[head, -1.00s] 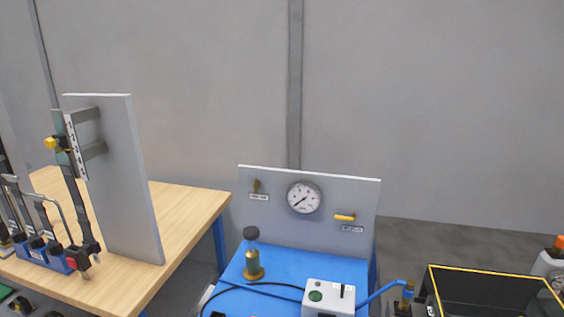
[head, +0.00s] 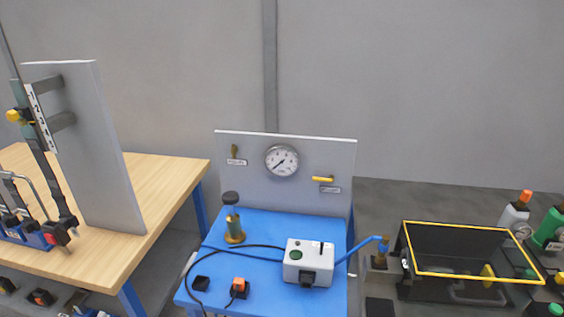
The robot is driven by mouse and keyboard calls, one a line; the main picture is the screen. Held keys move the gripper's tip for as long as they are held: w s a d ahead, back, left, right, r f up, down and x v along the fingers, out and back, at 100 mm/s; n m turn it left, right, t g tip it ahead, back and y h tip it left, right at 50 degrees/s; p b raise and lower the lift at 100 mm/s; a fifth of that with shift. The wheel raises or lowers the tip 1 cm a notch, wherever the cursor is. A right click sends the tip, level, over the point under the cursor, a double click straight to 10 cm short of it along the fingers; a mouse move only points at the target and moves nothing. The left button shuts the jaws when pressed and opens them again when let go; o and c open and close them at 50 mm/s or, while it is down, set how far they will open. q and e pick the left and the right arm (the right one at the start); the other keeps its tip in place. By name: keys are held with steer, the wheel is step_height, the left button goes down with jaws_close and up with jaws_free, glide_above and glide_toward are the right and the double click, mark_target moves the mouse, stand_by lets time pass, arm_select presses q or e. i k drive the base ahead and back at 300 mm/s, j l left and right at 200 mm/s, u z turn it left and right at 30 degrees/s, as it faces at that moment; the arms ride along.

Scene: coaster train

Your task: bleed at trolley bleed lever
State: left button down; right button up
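The trolley (head: 225,302) has a blue top and a grey upright panel (head: 240,190). On the panel are a round white gauge (head: 281,161), a small upright brass lever (head: 234,151) at left and a yellow lever (head: 323,180) lying horizontal at right. Each lever has a small label below it, too blurred to read, so I cannot tell by label which one is the bleed lever. The dark gauge needle points to the lower left. Neither of my grippers shows in the head view, and nothing touches the levers.
On the trolley top stand a brass fitting with a dark knob (head: 233,220), a white box (head: 308,262) with cables, and an orange-black connector (head: 239,288). A wooden bench (head: 165,185) with a grey board (head: 95,150) stands left. A yellow-rimmed black bin (head: 462,225) and bottles stand right.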

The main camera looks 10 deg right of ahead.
mark_target(330, 179)
steer(key=j+u, duration=0.1)
steer(key=j, duration=0.5)
steer(key=i+j+u, duration=0.1)
steer(key=j, duration=0.5)
steer(key=i+j+u, duration=0.1)
steer(key=j, duration=0.55)
